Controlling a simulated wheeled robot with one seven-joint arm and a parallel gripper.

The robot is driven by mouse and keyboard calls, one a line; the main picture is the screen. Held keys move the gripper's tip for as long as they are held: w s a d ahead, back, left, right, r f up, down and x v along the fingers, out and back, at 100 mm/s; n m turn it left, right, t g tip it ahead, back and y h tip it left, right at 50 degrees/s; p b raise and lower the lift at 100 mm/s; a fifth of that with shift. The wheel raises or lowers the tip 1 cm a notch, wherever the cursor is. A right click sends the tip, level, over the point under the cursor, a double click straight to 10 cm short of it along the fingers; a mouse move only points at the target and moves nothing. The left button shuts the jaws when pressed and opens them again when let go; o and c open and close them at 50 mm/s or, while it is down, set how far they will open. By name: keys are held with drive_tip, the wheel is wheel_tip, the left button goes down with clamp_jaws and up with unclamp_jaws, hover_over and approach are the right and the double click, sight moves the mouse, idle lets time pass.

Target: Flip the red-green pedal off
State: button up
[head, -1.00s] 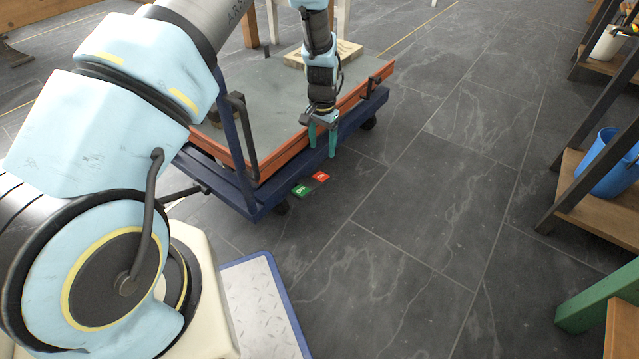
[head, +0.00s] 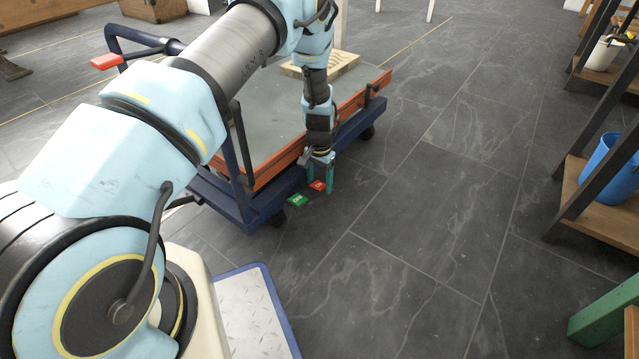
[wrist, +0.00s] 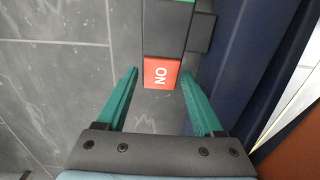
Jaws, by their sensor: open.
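The pedal has a red end (head: 317,186) and a green end (head: 297,200), joined by a dark middle, low beside the cart's blue frame. In the wrist view the red end (wrist: 161,73) with white lettering lies between my fingertips as seen, and only a sliver of the green end (wrist: 173,1) shows at the top edge. My gripper (head: 319,179) is open and empty, its teal fingers pointing down over the red end. The fingers (wrist: 160,76) are spread to either side of it in the wrist view. I cannot tell their height above it.
The flatbed cart (head: 262,205), with blue frame and orange edging, stands close beside the pedal and carries a wooden piece (head: 335,62). Dark tiled floor (head: 420,210) is open to the right. A shelf with a blue bucket (head: 608,170) stands at the far right.

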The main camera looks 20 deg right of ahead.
clamp_jaws()
idle(0.6)
